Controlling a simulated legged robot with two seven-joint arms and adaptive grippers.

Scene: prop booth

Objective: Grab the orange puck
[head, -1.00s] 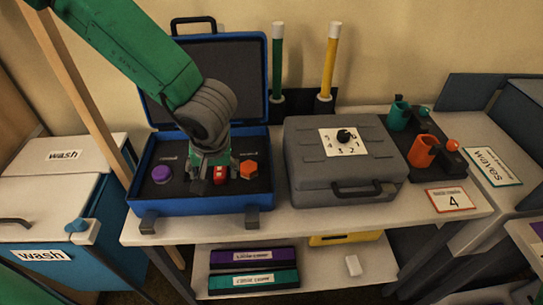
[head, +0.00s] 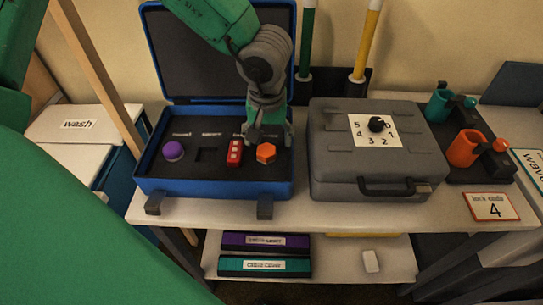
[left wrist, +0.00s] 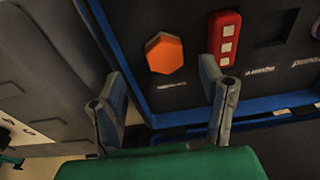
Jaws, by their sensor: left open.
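The orange puck (head: 266,153) is a hexagonal piece lying in the dark foam of the open blue case (head: 213,187). It also shows in the left wrist view (left wrist: 165,54), above and between my fingertips and apart from them. My left gripper (head: 266,137) is open and empty, just behind and over the puck in the head view; its two fingers also show in the left wrist view (left wrist: 163,95). A red block with white squares (head: 235,153) sits left of the puck. A purple puck (head: 173,151) sits at the case's left. My right gripper is not in view.
A closed grey case (head: 335,172) with a numbered dial (head: 376,124) stands close on the right. A teal cup (head: 439,105) and an orange cup (head: 464,149) stand beyond it. Green and yellow posts rise behind. The case's raised lid stands behind my gripper.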

